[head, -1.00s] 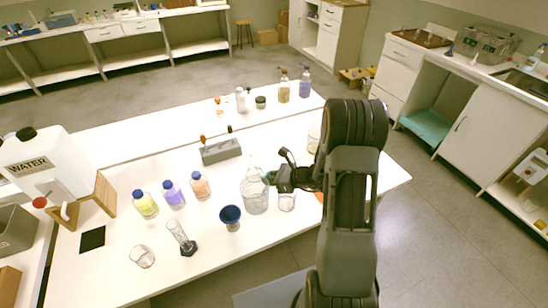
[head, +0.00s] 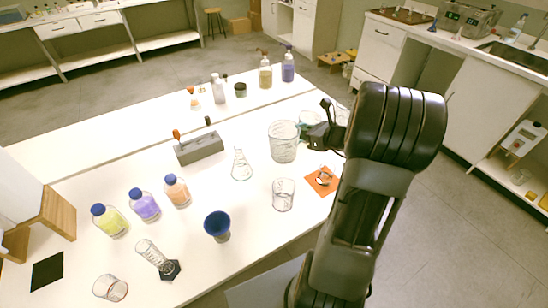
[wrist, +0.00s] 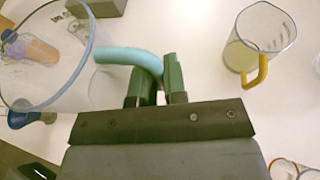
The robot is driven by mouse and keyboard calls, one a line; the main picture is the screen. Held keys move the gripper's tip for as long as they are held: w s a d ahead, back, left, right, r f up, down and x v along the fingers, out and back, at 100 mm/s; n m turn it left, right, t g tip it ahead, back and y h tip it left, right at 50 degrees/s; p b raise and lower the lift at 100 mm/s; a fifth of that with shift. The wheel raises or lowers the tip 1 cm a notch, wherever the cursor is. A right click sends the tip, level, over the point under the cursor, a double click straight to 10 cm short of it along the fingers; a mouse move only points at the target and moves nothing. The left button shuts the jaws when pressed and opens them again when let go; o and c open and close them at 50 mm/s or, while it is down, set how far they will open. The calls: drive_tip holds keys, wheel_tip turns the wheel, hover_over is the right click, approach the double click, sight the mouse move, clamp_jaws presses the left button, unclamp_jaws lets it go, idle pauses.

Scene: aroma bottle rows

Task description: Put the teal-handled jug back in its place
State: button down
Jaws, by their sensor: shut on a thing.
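The teal-handled jug (head: 284,143) is a large clear glass vessel with measuring marks, upright behind the small beaker. In the wrist view its teal handle (wrist: 130,57) is between my gripper's fingers, and its clear body (wrist: 50,85) fills the left side. My gripper (head: 313,137) is shut on the handle. Whether the jug's base touches the table cannot be told. An orange mat (head: 312,186) with a small item on it lies to the right of the beaker. A clear jug with a yellow handle (wrist: 262,72) stands apart at upper right in the wrist view.
A clear beaker (head: 284,196) stands in front of the jug and a conical flask (head: 241,167) to its left. A blue funnel (head: 217,225), several capped bottles (head: 145,206) and a grey block (head: 199,148) stand further left. Bare white table lies behind the flask.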

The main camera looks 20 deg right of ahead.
drive_tip(key=shift+w+d+f, duration=0.3)
drive_tip(key=shift+w+f, duration=1.35)
drive_tip(key=shift+w, duration=0.6)
drive_tip(key=shift+w+d+f, duration=0.35)
drive_tip(key=shift+w+f, duration=1.25)
drive_tip(key=shift+w, duration=0.6)
drive_tip(key=shift+w+d+f, duration=0.3)
drive_tip(key=shift+w+f, duration=1.35)
drive_tip(key=shift+w, duration=0.6)
drive_tip(key=shift+f, duration=1.5)
drive_tip(key=shift+f, duration=0.2)
drive_tip(key=c, duration=1.2)
unclamp_jaws()
drive_tip(key=shift+r, duration=0.1)
